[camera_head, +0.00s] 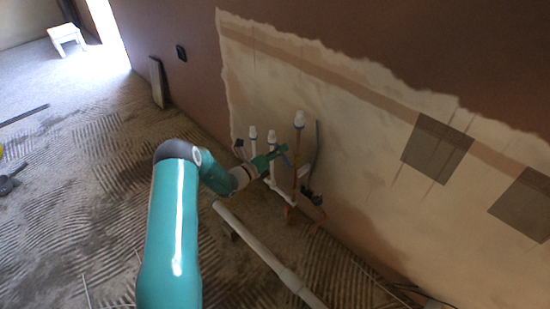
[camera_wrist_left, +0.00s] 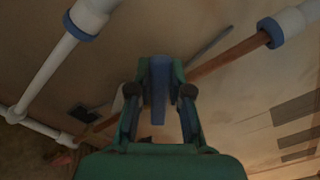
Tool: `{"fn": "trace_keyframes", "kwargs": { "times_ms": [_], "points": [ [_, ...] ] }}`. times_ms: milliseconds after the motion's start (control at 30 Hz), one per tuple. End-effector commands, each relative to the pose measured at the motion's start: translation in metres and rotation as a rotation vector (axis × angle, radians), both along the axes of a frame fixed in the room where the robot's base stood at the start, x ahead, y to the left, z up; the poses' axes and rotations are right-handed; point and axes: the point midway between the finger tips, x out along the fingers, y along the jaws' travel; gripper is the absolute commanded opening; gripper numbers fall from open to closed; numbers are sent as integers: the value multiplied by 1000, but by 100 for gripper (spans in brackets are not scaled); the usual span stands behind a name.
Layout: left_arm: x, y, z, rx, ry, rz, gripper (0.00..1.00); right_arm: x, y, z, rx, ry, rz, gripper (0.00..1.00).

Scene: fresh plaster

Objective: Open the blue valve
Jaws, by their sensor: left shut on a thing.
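The blue valve's handle (camera_wrist_left: 159,88) stands upright between the two fingers in the left wrist view. My left gripper (camera_wrist_left: 161,92) is shut on it, with one finger on each side. In the head view my left arm reaches from the lower middle to the pipes by the wall. There my left gripper (camera_head: 271,158) is at the pipe group and hides most of the valve. The valve's body and how far it is turned cannot be made out. My right gripper is not in view.
White pipes with caps (camera_head: 299,119) rise beside the gripper, close to the wall. A copper-coloured pipe (camera_wrist_left: 228,56) runs behind the handle. A long pale pipe (camera_head: 262,252) lies on the ridged floor (camera_head: 85,210). A white stool (camera_head: 66,37) stands far left.

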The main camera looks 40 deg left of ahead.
Motion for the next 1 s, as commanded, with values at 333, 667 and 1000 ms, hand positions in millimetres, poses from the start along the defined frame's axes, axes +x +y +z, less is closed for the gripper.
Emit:
{"fn": "trace_keyframes", "kwargs": {
  "times_ms": [333,667,1000],
  "points": [
    [-2,-14,3,219,-11,-5,0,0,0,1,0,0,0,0],
    [-4,-35,12,638,-44,-8,0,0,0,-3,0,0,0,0],
    [-4,-36,15,691,-50,-5,0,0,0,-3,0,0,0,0]
  ]
}}
